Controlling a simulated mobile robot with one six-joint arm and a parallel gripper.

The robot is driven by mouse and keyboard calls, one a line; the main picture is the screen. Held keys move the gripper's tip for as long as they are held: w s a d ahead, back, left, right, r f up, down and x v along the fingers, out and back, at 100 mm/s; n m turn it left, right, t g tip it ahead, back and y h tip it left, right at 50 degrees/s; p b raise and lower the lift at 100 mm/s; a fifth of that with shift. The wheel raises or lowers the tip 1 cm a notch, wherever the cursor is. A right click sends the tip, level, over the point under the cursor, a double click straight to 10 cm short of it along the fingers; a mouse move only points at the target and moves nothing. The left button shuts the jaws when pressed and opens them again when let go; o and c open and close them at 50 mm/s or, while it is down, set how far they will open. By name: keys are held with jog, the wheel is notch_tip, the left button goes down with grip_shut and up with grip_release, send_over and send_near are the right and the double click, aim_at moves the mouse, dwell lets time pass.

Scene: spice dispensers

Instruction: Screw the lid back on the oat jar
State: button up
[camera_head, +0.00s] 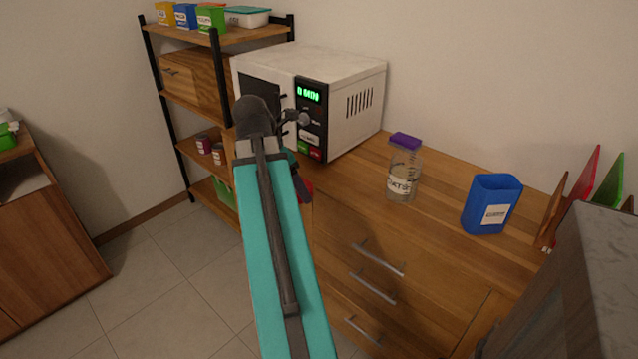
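The oat jar (402,178) is clear, with a white label and pale contents in its lower part. It stands upright on the wooden counter, right of the microwave. A purple lid (405,141) is at the top of the jar. I cannot tell whether it is screwed tight or only resting there. My teal arm rises from the bottom of the view, left of the jar and apart from it.
A white microwave (340,92) stands behind my arm. A blue labelled container (491,204) stands right of the jar. Upright coloured boards (583,190) and a grey-topped unit (607,262) are at far right. The counter (437,237) is clear in front of the jar.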

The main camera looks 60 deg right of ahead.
jog(key=w+a+f, duration=0.2)
jog(key=w+a, duration=0.7)
jog(key=w, duration=0.2)
jog(key=w+a+f, duration=0.2)
jog(key=w+a, duration=0.8)
jog(key=w, duration=0.2)
jog(key=w+a+f, duration=0.1)
jog(key=w+a, duration=0.2)
jog(key=a, duration=0.6)
jog(key=w+a+f+m, duration=0.1)
jog(key=w+a+f, duration=0.1)
jog(key=a, duration=0.7)
jog(key=w+a+f, duration=0.2)
jog(key=w+a, duration=0.2)
jog(key=a, duration=0.5)
jog(key=shift+w+f+g, duration=0.15)
jog(key=shift+f+g, duration=0.05)
jog(key=shift+g, duration=0.1)
jog(key=shift+d, duration=0.2)
